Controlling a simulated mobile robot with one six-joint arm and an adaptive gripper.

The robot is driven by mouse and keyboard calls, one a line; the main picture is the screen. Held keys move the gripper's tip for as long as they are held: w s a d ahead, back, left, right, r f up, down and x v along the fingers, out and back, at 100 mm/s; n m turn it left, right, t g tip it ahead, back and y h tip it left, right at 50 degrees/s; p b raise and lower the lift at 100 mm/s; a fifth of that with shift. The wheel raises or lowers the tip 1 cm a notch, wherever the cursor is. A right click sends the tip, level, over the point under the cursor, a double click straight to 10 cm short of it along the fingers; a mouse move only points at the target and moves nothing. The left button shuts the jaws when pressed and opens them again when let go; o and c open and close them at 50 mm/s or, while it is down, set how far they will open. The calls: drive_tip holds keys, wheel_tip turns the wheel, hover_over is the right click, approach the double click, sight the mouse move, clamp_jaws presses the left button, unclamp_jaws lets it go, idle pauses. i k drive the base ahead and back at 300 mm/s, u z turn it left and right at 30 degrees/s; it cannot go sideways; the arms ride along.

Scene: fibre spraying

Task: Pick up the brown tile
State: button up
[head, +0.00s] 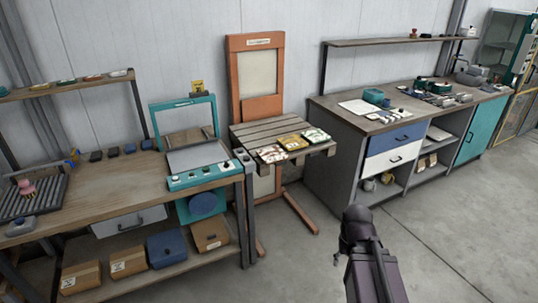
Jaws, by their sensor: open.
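No plain brown tile can be picked out for certain. Three small patterned tiles lie in a row along the front of a slatted wooden rack (262,131). The middle tile (293,142) is yellow-brown with dark marks. The left tile (271,154) and the right tile (316,135) are whitish with dark and reddish marks. Part of my dark arm rises from the bottom edge, right of centre, well in front of the rack and apart from it. I cannot make out the fingers of my gripper.
A workbench (105,200) with a teal-framed machine (200,175) stands left of the rack. Small coloured pieces lie on the left shelf (50,88). A long counter with drawers (395,138) stands at the right. The grey floor (455,230) in front is clear.

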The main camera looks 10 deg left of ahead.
sight(270, 156)
drive_tip(key=i, duration=0.9)
drive_tip(key=z, duration=0.05)
